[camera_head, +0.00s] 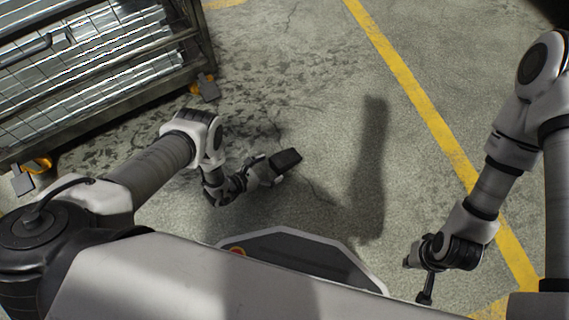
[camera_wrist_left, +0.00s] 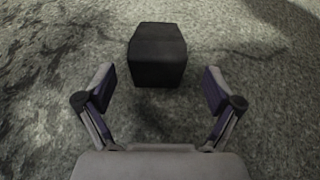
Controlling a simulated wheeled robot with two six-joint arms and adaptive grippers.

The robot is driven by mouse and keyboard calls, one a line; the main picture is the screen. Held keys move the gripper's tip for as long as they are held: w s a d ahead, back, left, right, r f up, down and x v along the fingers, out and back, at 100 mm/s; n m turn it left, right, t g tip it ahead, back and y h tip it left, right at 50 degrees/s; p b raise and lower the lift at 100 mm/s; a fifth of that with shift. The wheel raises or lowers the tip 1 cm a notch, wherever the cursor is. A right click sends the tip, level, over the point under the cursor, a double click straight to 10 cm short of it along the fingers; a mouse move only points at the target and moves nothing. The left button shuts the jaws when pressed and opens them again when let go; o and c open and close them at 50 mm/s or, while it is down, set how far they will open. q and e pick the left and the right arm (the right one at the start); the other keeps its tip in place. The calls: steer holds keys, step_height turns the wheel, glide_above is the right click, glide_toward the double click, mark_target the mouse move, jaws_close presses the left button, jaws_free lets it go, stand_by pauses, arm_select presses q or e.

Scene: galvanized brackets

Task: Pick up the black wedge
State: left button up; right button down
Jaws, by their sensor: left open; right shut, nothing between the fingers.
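The black wedge (camera_head: 287,160) lies on the concrete floor in the middle of the head view. In the left wrist view the black wedge (camera_wrist_left: 157,55) is a dark block just beyond the fingertips, roughly centred between them. My left gripper (camera_head: 262,174) is at the wedge's left side in the head view. In the left wrist view my left gripper (camera_wrist_left: 159,88) is open, with its fingers spread apart and nothing held. My right gripper (camera_head: 425,296) is at the lower right of the head view, far from the wedge, shut and empty.
A wire-mesh metal cage (camera_head: 95,75) on orange-hubbed casters stands at the upper left. A yellow floor line (camera_head: 415,95) runs diagonally on the right. The concrete floor (camera_head: 290,70) beyond the wedge is clear, with stains and cracks.

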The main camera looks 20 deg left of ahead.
mark_target(274, 167)
arm_select(q)
steer(key=b+x, duration=0.3)
steer(key=x, duration=0.1)
steer(key=shift+w+f, duration=0.2)
steer(key=shift+f, duration=0.1)
steer(key=shift+w+d, duration=0.15)
steer(key=shift+w, duration=0.05)
steer(key=shift+r, duration=0.15)
steer(key=shift+c, duration=0.6)
steer(key=c, duration=1.5)
steer(key=shift+r, duration=0.1)
steer(key=shift+c, duration=0.2)
